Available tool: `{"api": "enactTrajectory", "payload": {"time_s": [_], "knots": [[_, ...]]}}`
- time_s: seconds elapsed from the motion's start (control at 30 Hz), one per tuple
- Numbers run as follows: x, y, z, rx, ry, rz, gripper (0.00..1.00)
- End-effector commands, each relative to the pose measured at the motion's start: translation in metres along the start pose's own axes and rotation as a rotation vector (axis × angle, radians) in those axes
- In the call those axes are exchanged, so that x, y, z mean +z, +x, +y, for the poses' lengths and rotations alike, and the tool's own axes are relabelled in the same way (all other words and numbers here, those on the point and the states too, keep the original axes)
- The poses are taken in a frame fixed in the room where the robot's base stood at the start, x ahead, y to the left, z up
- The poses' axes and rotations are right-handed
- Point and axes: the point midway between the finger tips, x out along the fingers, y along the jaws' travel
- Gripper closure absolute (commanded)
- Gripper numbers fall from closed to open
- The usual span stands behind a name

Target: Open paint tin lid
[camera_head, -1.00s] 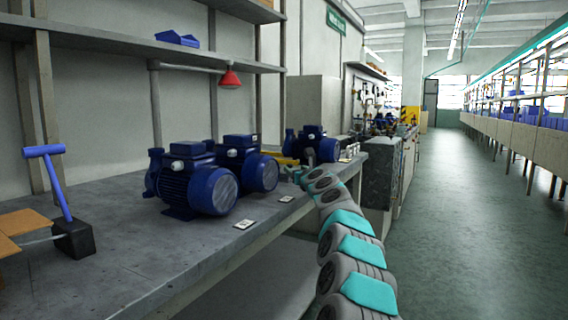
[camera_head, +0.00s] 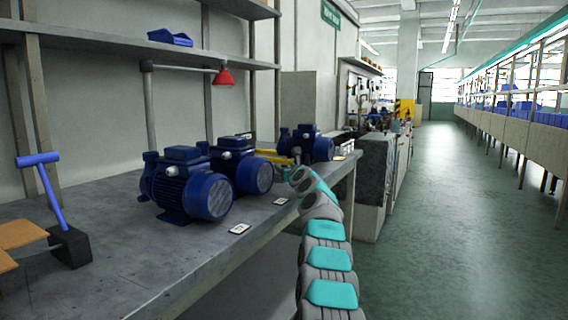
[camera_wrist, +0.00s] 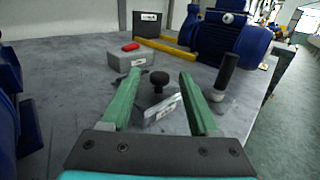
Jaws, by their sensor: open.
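I cannot make out a paint tin in either view. In the wrist view my gripper (camera_wrist: 160,74) is open, with its two green fingers spread over the grey bench top. A small grey block with a black round knob (camera_wrist: 159,79) on it shows between the fingers, and nothing is gripped. A pale label is on the block's front. Just beyond the right finger stands an upright black handle (camera_wrist: 226,72) with a pale lower end. In the head view my gripper is small and partly hidden by my arm near the far bench.
A grey box with a red top piece (camera_wrist: 131,47) stands behind the left finger. Beyond are a dark labelled box (camera_wrist: 150,24), a yellow frame (camera_wrist: 165,43) and a blue pump (camera_wrist: 236,38). More blue pumps (camera_head: 183,186) and a hammer-like blue tool (camera_head: 50,188) occupy the bench.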

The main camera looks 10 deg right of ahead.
Motion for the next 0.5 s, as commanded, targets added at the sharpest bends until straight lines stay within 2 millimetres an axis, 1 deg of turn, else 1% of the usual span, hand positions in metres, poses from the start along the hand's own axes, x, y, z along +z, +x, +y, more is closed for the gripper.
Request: {"api": "enactTrajectory", "payload": {"time_s": [0.03,0.2,0.33,0.5], "knots": [[0.007,0.004,-0.002,-0.003,-0.005,-0.002,0.39],[0.004,0.015,-0.001,-0.003,-0.005,0.002,0.39],[0.005,0.019,-0.001,-0.002,-0.003,-0.002,0.39],[0.002,0.023,-0.001,0.0,0.0,-0.001,0.39]]}}
